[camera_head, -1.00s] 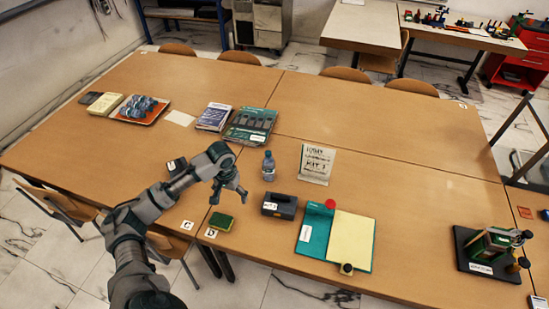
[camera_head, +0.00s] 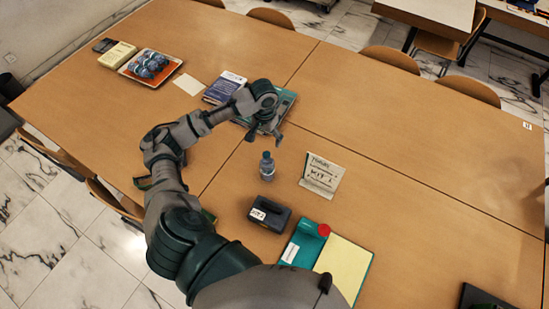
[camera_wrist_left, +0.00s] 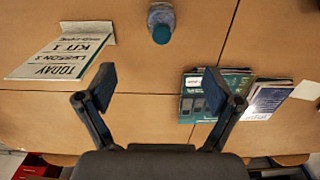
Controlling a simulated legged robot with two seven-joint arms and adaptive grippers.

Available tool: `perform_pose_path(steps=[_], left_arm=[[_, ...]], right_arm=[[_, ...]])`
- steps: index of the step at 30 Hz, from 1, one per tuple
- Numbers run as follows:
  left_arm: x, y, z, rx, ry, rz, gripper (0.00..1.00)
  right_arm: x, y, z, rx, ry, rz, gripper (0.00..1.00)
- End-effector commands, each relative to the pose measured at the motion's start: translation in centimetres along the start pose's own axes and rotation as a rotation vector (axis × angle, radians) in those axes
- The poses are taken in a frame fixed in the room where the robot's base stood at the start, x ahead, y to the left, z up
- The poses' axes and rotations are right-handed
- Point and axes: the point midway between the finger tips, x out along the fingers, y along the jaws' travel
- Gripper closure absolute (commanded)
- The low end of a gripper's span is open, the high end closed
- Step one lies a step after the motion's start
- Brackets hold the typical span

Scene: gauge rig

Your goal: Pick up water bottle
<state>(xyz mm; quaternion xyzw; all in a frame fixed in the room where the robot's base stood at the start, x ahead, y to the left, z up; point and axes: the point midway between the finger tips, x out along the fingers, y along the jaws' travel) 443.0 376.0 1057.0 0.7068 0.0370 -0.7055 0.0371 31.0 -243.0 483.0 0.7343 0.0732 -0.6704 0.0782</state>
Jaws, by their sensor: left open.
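The water bottle (camera_head: 267,167) stands upright on the wooden table, clear with a dark cap, left of the kit sign. In the left wrist view the bottle (camera_wrist_left: 161,22) is at the top centre, seen from above with its teal cap towards me. My left gripper (camera_head: 265,134) is above the table just behind the bottle in the head view, apart from it. In the left wrist view my left gripper (camera_wrist_left: 158,78) has its two fingers wide apart with nothing between them. My right gripper is not in view.
A kit sign (camera_head: 321,174) stands right of the bottle. A dark box (camera_head: 269,214) sits in front of it. Books (camera_head: 222,87) lie behind, partly under my arm. A teal folder with a yellow pad (camera_head: 343,262) lies at front right. The table's right half is largely clear.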

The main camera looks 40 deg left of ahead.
Motion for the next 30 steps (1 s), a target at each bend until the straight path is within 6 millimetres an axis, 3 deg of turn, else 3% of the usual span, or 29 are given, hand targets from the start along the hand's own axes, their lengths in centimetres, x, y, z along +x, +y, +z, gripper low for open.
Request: perform_pose_path(steps=[12,23,30], left_arm=[[9.2,0.3,-0.3,0.0,-0.008,-0.002,0.09],[13.0,-0.1,-0.4,0.0,-0.006,0.001,0.09],[16.6,-0.4,-0.6,0.001,-0.006,0.0,0.09]], right_arm=[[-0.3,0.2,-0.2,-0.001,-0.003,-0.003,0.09],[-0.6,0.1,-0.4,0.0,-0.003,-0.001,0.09],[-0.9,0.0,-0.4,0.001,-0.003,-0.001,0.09]])
